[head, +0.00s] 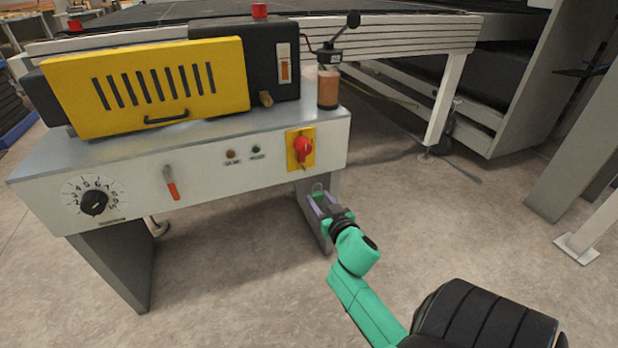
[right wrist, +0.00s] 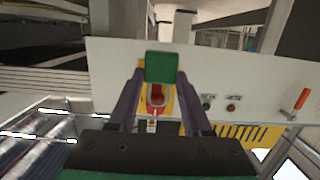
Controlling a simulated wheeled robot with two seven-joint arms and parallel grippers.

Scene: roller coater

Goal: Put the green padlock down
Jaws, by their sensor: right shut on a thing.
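The green padlock (right wrist: 162,67) is between the purple fingers of my right gripper (right wrist: 160,78), which is shut on it. Its metal shackle points down in the right wrist view and overlaps the red rotary switch behind it. In the head view my right gripper (head: 322,202) is in front of the machine's right leg, below the red switch (head: 303,150) on its yellow plate. Only a small part of the padlock (head: 318,188) shows there at the fingertips. It is held in the air, apart from the machine top. My left gripper is not in view.
The machine's grey top (head: 215,137) carries a yellow slotted cover (head: 150,88) and a jar of brown liquid (head: 328,88). Its front has a dial (head: 95,203) and an orange-handled lever (head: 171,184). A bare strip of top runs along the front edge. The floor at right is open.

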